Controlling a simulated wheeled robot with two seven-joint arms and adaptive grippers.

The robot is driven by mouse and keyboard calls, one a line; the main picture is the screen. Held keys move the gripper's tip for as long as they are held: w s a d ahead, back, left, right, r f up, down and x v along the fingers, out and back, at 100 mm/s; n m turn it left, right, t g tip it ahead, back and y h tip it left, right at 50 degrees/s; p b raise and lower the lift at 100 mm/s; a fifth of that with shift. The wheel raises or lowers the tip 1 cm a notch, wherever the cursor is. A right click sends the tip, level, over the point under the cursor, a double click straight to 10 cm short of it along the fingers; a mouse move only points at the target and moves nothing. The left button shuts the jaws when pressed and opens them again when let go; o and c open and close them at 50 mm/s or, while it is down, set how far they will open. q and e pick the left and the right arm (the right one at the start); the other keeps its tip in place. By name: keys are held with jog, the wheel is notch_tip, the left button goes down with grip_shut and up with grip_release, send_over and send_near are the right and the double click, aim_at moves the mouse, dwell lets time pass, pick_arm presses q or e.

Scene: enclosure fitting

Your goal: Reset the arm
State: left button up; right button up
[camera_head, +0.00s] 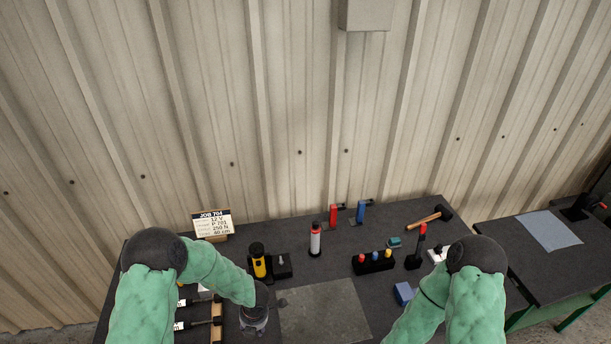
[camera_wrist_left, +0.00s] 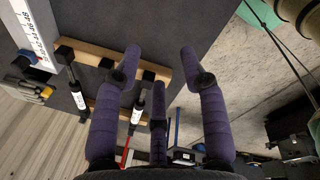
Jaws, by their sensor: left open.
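My left arm comes in from the left in the head view, bent over the workbench, with its wrist (camera_head: 253,318) low in the picture; the fingers are not clear there. In the left wrist view my left gripper (camera_wrist_left: 160,52) has its purple fingers spread and nothing between them. Black-and-silver rod-like parts (camera_wrist_left: 137,112) lie on wooden strips (camera_wrist_left: 100,60) beyond the fingers; the strips also show in the head view (camera_head: 216,322). My right arm is bent at the right of the head view, and its gripper is outside the picture.
The dark workbench (camera_head: 285,222) holds a job card (camera_head: 212,224), a yellow-black tool (camera_head: 258,262), a white-and-red tube (camera_head: 315,242), a black holder (camera_head: 373,264) and a hammer (camera_head: 430,217). A grey mat (camera_head: 325,312) is bare. A second table (camera_head: 525,265) stands right.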

pick_arm(q)
jog(key=s+d+f+m+h, duration=0.2)
jog(key=s+d+m+h, duration=0.1)
jog(key=s+m, duration=0.8)
jog(key=s+d+f+m+h, duration=0.25)
jog(key=s+m, duration=0.45)
jog(key=m, duration=0.8)
notch_tip(320, 180, down, 25)
jog(key=d+b, duration=0.1)
jog(key=b, duration=2.5)
jog(key=shift+m+g, duration=0.3)
jog(key=shift+m, duration=0.1)
